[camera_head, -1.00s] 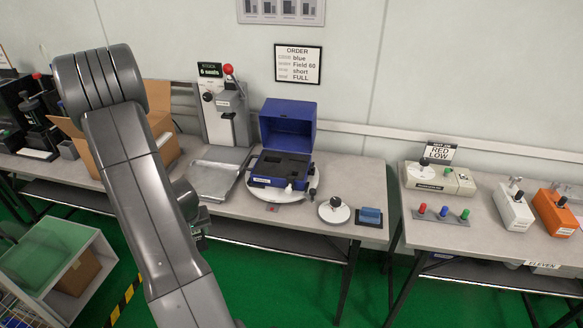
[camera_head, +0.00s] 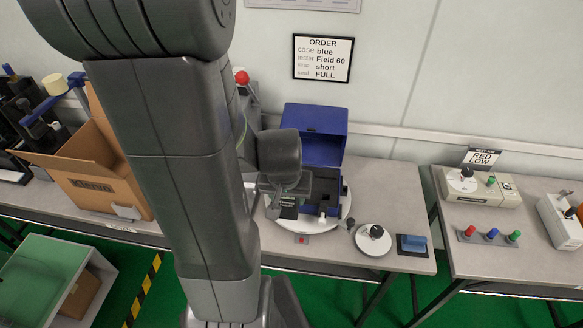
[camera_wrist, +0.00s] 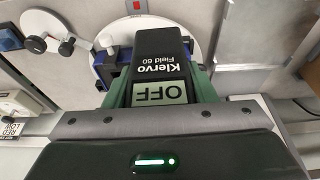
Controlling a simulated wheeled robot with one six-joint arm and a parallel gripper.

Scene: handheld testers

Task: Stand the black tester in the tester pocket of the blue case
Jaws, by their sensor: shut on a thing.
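The black tester (camera_wrist: 158,62), marked Klervo Field 60 with an OFF screen, is held between the green pads of my gripper (camera_wrist: 160,92) in the wrist view. In the head view my gripper (camera_head: 290,187) is at the front left of the blue case (camera_head: 316,120), with the tester (camera_head: 288,208) below it. The case stands open, lid up, on a round white turntable (camera_head: 345,212). My arm and the tester hide much of the case's inside and its left part. I cannot tell whether the tester touches the case, and the pocket is not clearly visible.
A white disc with a black knob (camera_head: 373,240) and a blue pad (camera_head: 412,244) lie right of the turntable. An open cardboard box (camera_head: 95,170) stands at left. An order card (camera_head: 323,58) hangs on the wall. A second table (camera_head: 530,235) with testers is at right.

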